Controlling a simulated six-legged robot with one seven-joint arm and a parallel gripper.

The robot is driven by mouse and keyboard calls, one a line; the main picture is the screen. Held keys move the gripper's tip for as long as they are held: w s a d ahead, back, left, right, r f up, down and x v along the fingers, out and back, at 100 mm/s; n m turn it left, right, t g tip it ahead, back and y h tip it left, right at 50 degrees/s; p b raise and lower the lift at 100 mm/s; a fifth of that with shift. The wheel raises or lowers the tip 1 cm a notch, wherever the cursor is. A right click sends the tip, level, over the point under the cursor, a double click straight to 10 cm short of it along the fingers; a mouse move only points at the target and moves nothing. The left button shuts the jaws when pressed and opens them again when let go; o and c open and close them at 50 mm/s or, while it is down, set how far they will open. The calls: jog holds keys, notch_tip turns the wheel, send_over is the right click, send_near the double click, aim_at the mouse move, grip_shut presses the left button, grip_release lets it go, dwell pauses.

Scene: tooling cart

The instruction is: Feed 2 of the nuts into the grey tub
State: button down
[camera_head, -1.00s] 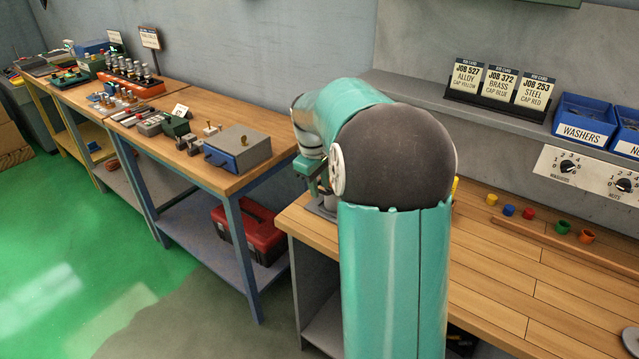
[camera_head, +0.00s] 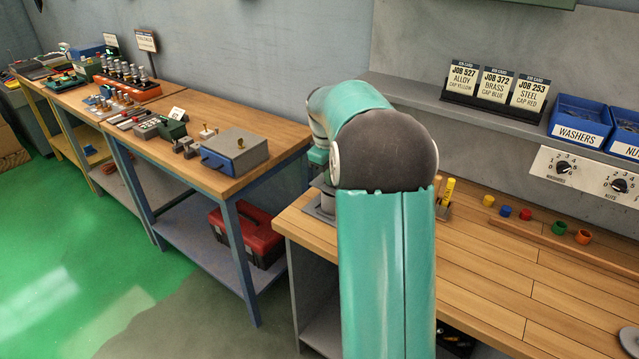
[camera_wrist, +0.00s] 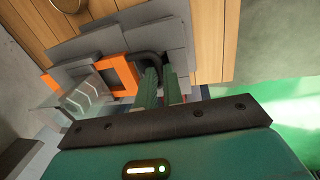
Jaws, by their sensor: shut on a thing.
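The blue nuts bin (camera_head: 624,139) stands on the shelf at the right edge, partly cut off. The nuts knob (camera_head: 619,186) is on the white panel below it. No loose nut can be made out.
The washers bin (camera_head: 577,133) and job cards stand on the shelf. Coloured caps and rings lie on the bench (camera_head: 540,285), near a yellow marker (camera_head: 449,190). A clear part (camera_wrist: 85,100) is left of the orange frame. The bench's front right is mostly free.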

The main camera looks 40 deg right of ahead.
jog(key=d, duration=0.1)
jog(key=w+d, duration=0.1)
jog(key=shift+d, duration=0.3)
jog(key=shift+d+r, duration=0.15)
jog(key=shift+d, duration=0.05)
jog(key=c, duration=1.5)
grip_release()
jog(key=shift+w+d, duration=0.1)
jog(key=r, duration=0.4)
jog(key=a+r, duration=0.1)
jog(key=r, duration=0.4)
jog(key=s+a+r, duration=0.1)
jog(key=r, duration=0.3)
jog(key=shift+a+r, duration=0.2)
jog(key=shift+r, duration=0.1)
